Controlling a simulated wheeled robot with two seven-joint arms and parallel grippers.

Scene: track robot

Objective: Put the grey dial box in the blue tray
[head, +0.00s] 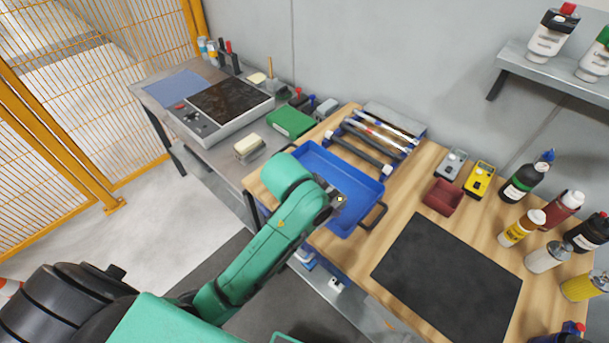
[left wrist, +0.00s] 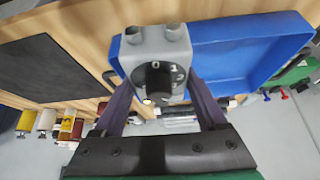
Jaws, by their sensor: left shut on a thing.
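The grey dial box (left wrist: 160,45) has a black dial marked 0 and 1, a small yellow light and two round stubs on one end. My left gripper (left wrist: 158,84) is shut on it, one finger on each side. The blue tray (left wrist: 238,50) shows behind the box in the left wrist view. In the head view, the blue tray (head: 312,152) is on the wooden bench, and my left gripper (head: 338,200) is over its front right part. My wrist hides most of the held box there. The height above the tray floor is unclear. My right gripper is not in view.
Right of the tray are another grey box (head: 451,163), a yellow box (head: 479,180), a red bin (head: 441,197) and several bottles. A black mat (head: 448,270) lies bare in front. A rack (head: 375,137) stands behind the tray. A tray handle (head: 374,215) sticks out right.

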